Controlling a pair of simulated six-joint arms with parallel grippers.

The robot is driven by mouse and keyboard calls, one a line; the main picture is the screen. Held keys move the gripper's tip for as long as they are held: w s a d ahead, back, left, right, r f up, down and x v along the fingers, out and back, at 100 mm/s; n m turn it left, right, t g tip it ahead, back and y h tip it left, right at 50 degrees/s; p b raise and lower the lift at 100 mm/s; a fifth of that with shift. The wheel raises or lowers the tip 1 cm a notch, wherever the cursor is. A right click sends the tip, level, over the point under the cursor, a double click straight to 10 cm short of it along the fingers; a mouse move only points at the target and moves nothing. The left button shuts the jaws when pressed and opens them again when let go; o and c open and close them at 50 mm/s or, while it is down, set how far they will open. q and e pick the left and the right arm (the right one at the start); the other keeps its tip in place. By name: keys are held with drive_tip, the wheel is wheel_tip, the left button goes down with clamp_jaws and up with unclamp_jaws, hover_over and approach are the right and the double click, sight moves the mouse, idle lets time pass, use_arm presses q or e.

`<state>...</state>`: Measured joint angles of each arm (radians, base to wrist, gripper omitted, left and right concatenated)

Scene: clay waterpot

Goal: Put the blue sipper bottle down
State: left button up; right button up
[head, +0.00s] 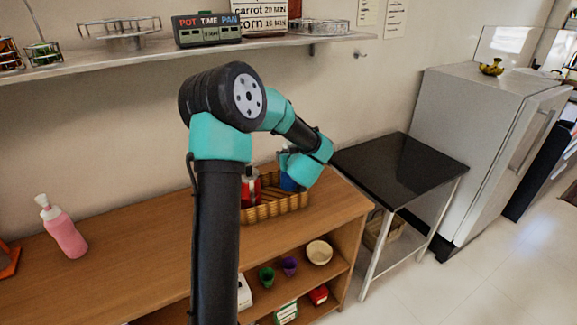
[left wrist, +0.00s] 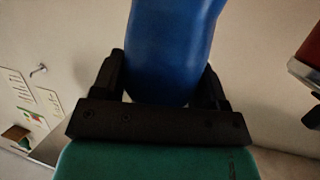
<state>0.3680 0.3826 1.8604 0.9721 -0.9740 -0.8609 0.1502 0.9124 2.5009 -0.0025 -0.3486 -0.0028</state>
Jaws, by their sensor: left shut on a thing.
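The blue sipper bottle (left wrist: 172,45) fills the top middle of the left wrist view, between the two black fingers of my left gripper (left wrist: 163,85). The gripper is shut on it, and the bottle's top end is cut off by the picture edge. In the head view only a small blue part of the bottle (head: 287,182) shows beside my wrist, at the wicker basket (head: 275,208) on the wooden counter. My arm hides much of the bottle and basket, so I cannot tell whether the bottle touches the basket. My right gripper is not in view.
A pink bottle (head: 64,228) stands at the counter's left. A wall shelf (head: 170,54) hangs above. A black-topped table (head: 400,165) and a fridge (head: 480,130) are at the right.

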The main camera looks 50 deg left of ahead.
use_arm(q)
drive_tip(key=shift+f, duration=0.1)
drive_tip(key=shift+f, duration=1.85)
drive_tip(key=o, duration=1.4)
drive_tip(key=v, duration=1.2)
